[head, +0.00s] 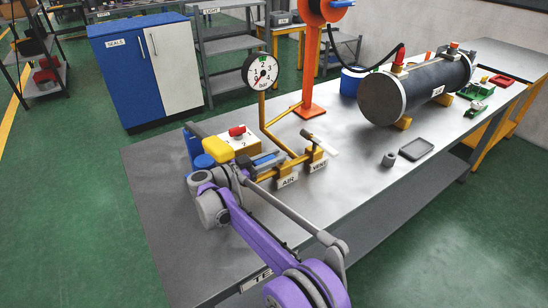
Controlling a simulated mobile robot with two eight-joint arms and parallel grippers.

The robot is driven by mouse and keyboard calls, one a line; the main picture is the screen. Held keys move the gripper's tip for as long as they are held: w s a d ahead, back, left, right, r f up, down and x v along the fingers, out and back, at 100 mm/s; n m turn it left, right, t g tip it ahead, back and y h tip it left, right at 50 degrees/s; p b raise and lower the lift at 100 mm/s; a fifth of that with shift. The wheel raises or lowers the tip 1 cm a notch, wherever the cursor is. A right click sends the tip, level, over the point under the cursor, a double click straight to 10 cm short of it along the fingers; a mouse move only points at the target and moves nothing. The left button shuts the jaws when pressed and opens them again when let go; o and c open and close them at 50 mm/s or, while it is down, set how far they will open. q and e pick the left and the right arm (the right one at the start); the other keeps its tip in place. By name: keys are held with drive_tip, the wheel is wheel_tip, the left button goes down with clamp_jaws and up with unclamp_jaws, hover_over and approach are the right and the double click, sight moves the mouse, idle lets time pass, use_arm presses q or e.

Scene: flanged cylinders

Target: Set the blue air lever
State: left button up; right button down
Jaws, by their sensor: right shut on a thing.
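The blue air lever (265,159) is at the AIR label (288,181), on the yellow pipe stand on the table. My right gripper (271,163) is at this lever and shut on it; the fingers and arm partly hide the lever, so its exact angle is hard to tell. The white vent lever (327,147) stands to the right, tilted, above the VENT label (317,166). The round gauge (261,71) sits on top of the yellow pipe, its needle near the lower left. My left gripper is not in view.
A dark cylinder (418,88) lies in yellow cradles at the back right. An orange post (310,65) stands behind the levers. A control box with a red button (237,131) is left of them. A grey tray (416,149) and a small grey ring (388,159) lie on the right.

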sight(254, 165)
drive_tip(key=c, duration=0.6)
unclamp_jaws()
drive_tip(key=shift+c, duration=0.2)
drive_tip(key=v, duration=1)
drive_tip(key=shift+s+a, duration=0.1)
drive_tip(key=shift+a, duration=0.25)
